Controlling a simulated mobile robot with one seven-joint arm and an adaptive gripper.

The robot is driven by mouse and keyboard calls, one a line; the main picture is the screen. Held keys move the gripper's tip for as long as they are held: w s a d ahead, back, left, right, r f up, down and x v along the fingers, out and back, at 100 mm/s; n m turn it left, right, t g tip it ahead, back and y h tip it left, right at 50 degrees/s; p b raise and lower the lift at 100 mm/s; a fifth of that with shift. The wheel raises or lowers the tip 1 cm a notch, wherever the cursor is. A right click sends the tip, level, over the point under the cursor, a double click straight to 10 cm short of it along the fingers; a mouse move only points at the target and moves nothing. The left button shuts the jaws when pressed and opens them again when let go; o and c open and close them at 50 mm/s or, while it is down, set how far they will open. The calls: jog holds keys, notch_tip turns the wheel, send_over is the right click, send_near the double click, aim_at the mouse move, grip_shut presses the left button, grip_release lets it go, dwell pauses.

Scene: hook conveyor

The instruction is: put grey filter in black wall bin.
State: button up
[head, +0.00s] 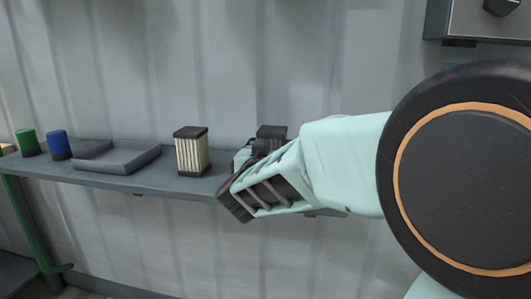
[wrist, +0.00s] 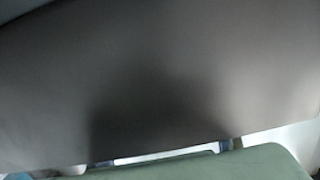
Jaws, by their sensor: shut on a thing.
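My gripper (head: 243,187) is at the wall shelf, right of a filter with black caps and cream pleats (head: 192,153). It is shut on a filter whose dark top (head: 271,132) shows just behind the fingers. The rest of that filter is hidden by my gripper, so its body colour does not show in the head view. In the wrist view a plain dark grey surface (wrist: 160,80) fills most of the picture, very close to the camera. I see no black wall bin in either view.
The grey shelf (head: 170,184) runs along a pale corrugated wall. On its left are a green cylinder (head: 28,142), a blue cylinder (head: 58,145) and a shallow grey tray (head: 118,157). A grey wall box with a black knob (head: 490,20) is at upper right.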

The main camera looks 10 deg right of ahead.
jog(key=shift+a+r, duration=0.1)
jog(key=shift+r, duration=0.05)
jog(key=shift+f, duration=0.25)
jog(key=o, duration=1.3)
